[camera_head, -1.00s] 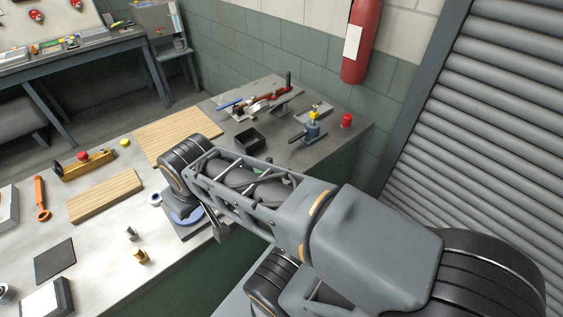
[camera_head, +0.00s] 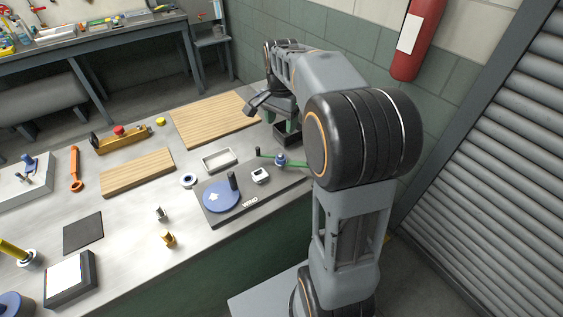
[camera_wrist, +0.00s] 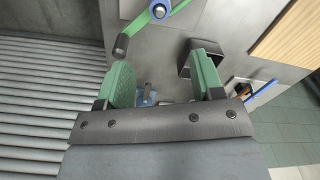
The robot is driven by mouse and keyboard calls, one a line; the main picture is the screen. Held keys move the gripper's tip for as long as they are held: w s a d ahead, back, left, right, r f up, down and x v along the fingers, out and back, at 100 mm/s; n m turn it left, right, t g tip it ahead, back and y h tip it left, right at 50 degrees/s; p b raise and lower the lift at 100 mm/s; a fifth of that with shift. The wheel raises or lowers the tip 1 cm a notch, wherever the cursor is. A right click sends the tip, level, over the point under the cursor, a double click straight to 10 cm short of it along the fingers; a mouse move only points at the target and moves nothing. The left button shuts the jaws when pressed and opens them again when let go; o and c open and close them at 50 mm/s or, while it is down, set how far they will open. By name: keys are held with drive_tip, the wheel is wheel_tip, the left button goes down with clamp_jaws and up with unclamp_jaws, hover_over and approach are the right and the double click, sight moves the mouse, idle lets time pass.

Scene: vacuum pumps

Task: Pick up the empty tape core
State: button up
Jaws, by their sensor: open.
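A small pale ring (camera_head: 188,180), which looks like the empty tape core, lies flat on the bench in the head view, just left of the dark plate with the blue disc. Its hole looks empty at this size. My gripper (camera_head: 284,122) is at the back right of the bench, well away from the ring. Its green fingers are spread apart with nothing between them, as the wrist view (camera_wrist: 164,75) also shows. The ring does not show in the wrist view.
Below my gripper is an open black box (camera_wrist: 184,62). Near it are a green crank handle (camera_head: 278,160) and a blue clamp (camera_wrist: 147,95). The dark plate (camera_head: 228,218) carries a blue disc (camera_head: 221,196). A white tray (camera_head: 218,159) and wooden board (camera_head: 137,172) lie near the ring.

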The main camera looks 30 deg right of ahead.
hover_over(282, 154)
drive_tip(key=shift+m, duration=0.3)
drive_tip(key=f, duration=0.8)
drive_tip(key=shift+w+f, duration=0.15)
drive_tip(key=shift+w, duration=0.1)
drive_tip(key=shift+f+p, duration=0.55)
drive_tip(key=shift+f, duration=2.2)
drive_tip(key=c, duration=1)
drive_tip(key=shift+r, duration=0.1)
